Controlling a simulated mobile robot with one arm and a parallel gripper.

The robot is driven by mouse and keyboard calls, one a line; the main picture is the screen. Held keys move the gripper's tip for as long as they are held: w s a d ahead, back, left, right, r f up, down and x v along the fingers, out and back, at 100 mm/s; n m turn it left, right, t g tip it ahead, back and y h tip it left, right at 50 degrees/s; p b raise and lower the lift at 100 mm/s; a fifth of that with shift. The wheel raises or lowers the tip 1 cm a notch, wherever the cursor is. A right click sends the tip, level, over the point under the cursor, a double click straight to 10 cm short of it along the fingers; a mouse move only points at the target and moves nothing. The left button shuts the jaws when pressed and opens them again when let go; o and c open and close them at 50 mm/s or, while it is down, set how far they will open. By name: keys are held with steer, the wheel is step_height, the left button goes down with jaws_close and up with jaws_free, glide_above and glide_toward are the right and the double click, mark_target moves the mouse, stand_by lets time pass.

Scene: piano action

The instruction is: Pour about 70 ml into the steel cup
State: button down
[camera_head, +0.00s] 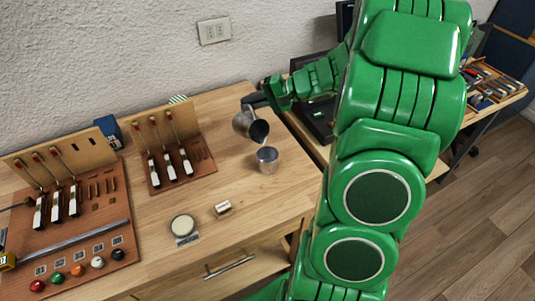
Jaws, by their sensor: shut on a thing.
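The steel cup (268,160) stands upright on the wooden bench, near its right edge. My gripper (256,101) is shut on a metal jug (243,124) just behind and left of the cup. The jug is tilted, with its dark mouth facing the cup and lying close above its rim. I cannot make out a stream or how much liquid is in the cup. My green arm comes in from the right, and the gripper's fingers are small and partly hidden at the jug.
Two piano-action boards, one middle (199,161) and one left (112,229), stand on the bench. A round pale disc (182,225) and a small block (222,208) lie in front of the cup. Coloured balls line the front left. The bench around the cup is clear.

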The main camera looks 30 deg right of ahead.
mark_target(259, 118)
steer(key=shift+s+r, duration=0.15)
steer(key=shift+s+r+n+t, duration=0.2)
steer(key=shift+s+n+t, duration=0.1)
steer(key=shift+t, duration=0.1)
stand_by(0.8)
steer(key=shift+s+d+r+n+t+y+p, duration=0.2)
steer(key=shift+s+p, duration=0.2)
steer(key=shift+s, duration=0.25)
steer(key=shift+s+d+r+n+t+y+p, duration=0.1)
steer(key=shift+s+r+n+t+y+p, duration=0.2)
steer(key=shift+s, duration=0.35)
stand_by(0.6)
steer(key=shift+f, duration=0.15)
steer(key=shift+w+a+f+m+g+h, duration=0.15)
steer(key=shift+w+f+m+g+h, duration=0.1)
steer(key=shift+w, duration=0.45)
steer(key=shift+w+a+f+m+g+h, duration=0.15)
steer(key=shift+w+m+g, duration=0.1)
steer(key=shift+w, duration=0.4)
steer(key=shift+w+f+m+g+h, duration=0.3)
steer(key=shift+w+f+m+g, duration=0.15)
steer(key=shift+w, duration=0.3)
steer(key=shift+w+a+f+m+g+h, duration=0.2)
steer(key=shift+w+f+m+g+h, duration=0.3)
steer(key=shift+w+f+m+g, duration=0.55)
steer(key=shift+w+f+g, duration=0.2)
steer(key=shift+f+g, duration=0.1)
